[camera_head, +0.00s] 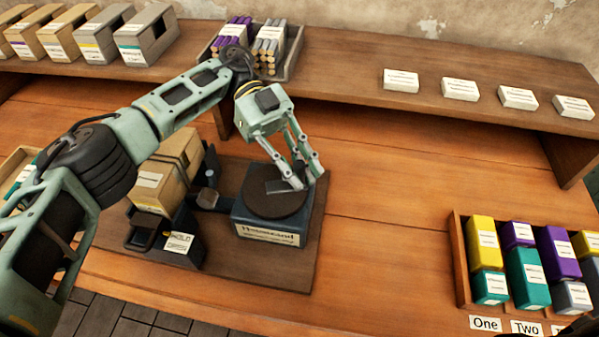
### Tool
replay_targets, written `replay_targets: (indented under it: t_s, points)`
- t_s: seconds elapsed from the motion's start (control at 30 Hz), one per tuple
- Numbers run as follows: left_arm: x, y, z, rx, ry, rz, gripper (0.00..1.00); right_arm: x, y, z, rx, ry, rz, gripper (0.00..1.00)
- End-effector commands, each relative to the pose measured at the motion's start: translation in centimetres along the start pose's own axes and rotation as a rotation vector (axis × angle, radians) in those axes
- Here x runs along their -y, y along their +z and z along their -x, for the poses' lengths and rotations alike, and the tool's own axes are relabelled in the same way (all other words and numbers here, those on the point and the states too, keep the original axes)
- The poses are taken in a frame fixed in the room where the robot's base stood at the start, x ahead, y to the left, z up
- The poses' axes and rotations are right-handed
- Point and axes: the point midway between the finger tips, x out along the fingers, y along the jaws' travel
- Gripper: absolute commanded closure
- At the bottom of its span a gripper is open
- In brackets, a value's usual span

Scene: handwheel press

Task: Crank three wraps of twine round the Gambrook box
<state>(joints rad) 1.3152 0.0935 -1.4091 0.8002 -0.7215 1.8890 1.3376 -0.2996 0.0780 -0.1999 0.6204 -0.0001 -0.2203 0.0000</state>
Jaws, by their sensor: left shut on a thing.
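The press stands on a dark board (270,262) on the workbench. Its round dark handwheel (262,198) lies flat on top of a labelled block (270,232). My left gripper (304,184) reaches down from above and is shut at the wheel's right rim, on what looks like the crank handle; the fingers mostly hide it. A tan box (150,193) with a white label sits left of the wheel in a dark holder (190,248). A dark band of twine seems to run over the box; I cannot count wraps or read its name. My right gripper is out of view.
A shelf behind holds grey and tan boxes (95,42), a tray of purple and grey rolls (290,65) and several white cards (460,90). A crate (460,262) of coloured boxes stands at the right. The bench between press and crate is clear.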

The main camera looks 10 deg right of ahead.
Motion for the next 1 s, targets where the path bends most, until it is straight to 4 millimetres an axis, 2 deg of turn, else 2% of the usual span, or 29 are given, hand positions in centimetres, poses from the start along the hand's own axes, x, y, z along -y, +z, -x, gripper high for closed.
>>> replay_targets:
  t_s: [0.37,0.4,0.6,0.87,1.0]
  points:
    - [-0.2,0.4,-0.1,0.005,0.010,0.010,1.00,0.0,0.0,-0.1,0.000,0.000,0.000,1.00]
    - [-0.2,0.4,-0.1,0.005,0.010,0.010,0.80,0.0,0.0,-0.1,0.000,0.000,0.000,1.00]
    - [-0.2,0.3,-0.1,0.003,0.007,0.007,0.65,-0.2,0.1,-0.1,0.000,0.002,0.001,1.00]
    - [-0.1,0.1,0.0,0.002,0.005,0.002,0.65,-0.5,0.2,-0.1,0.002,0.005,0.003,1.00]
    - [-0.1,-0.8,0.4,0.004,0.005,0.000,0.65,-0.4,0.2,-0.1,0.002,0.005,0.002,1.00]
